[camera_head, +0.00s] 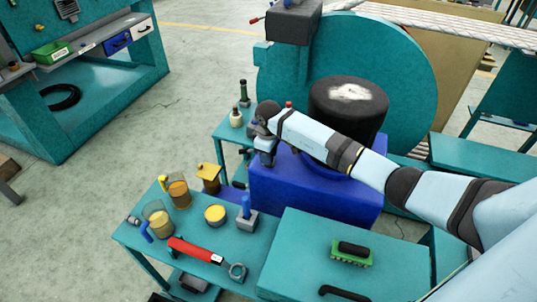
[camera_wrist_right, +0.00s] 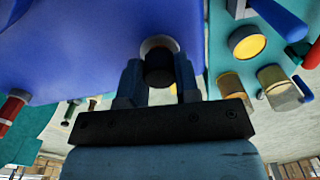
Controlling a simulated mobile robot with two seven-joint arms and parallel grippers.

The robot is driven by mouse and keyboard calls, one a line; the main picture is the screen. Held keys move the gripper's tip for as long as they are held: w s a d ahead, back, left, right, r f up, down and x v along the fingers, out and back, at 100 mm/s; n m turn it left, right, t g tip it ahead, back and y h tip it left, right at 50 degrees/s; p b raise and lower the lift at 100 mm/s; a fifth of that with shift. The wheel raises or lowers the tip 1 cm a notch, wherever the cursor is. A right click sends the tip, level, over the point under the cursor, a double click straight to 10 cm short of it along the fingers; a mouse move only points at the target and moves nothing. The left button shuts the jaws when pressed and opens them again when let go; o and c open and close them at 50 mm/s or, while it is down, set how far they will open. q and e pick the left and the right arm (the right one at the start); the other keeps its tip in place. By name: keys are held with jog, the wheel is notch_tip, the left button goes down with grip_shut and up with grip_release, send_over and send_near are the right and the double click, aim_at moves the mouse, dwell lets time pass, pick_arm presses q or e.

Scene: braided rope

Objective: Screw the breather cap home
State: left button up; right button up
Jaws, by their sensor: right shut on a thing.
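The breather cap (camera_wrist_right: 160,70) is a short black cylinder between the two fingers of my right gripper (camera_wrist_right: 160,84) in the right wrist view. The fingers are shut on it from both sides. A pale grey ring (camera_wrist_right: 158,42) shows around its far end, against the blue housing (camera_wrist_right: 80,40). I cannot tell whether the cap touches the ring or how deep it sits. In the head view my right gripper (camera_head: 266,157) points down at the left edge of the blue housing (camera_head: 315,200), and the cap is hidden there. My left gripper is not in view.
A teal bench (camera_head: 185,225) in front holds cups, a yellow-topped tin (camera_head: 215,214), a blue-handled tool (camera_head: 246,214) and a red-handled tool (camera_head: 195,250). A green brush (camera_head: 351,254) lies on the teal box (camera_head: 300,245). A black drum (camera_head: 348,105) stands behind my forearm.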

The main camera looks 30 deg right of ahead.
jog(key=shift+a+m, duration=0.1)
jog(key=shift+m, duration=0.5)
jog(key=o, duration=1)
jog(key=shift+c, duration=0.9)
